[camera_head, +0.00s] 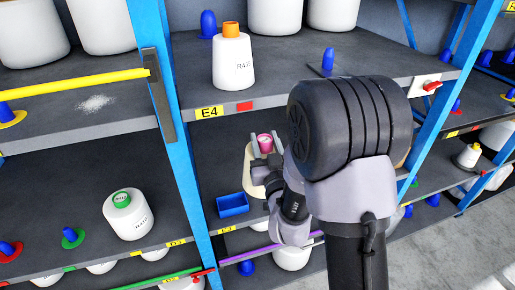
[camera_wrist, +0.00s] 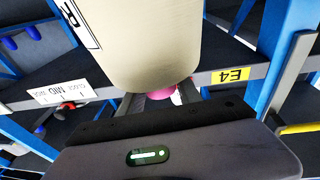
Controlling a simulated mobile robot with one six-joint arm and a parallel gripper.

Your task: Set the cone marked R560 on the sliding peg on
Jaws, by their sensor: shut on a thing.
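My gripper (camera_head: 266,146) is shut on a cream cone (camera_head: 250,163) with a pink top, in front of the lower shelf and below the E4 board. In the wrist view the cone (camera_wrist: 155,45) fills the upper middle, and its pink tip sits between the fingers (camera_wrist: 160,97). Its label (camera_wrist: 76,22) is cut off after the R, so the number cannot be read. A blue peg (camera_head: 328,61) stands bare on the E4 shelf, right of the cone marked R455 (camera_head: 234,68). Whether this peg slides cannot be told. My arm hides part of that shelf.
The E4 shelf (camera_head: 280,85) has a front edge above my gripper. A red lever (camera_head: 432,86) sits on a white plate at its right end. Blue uprights (camera_head: 180,140) flank the bay. A blue bin (camera_head: 232,205) stands below left of my gripper.

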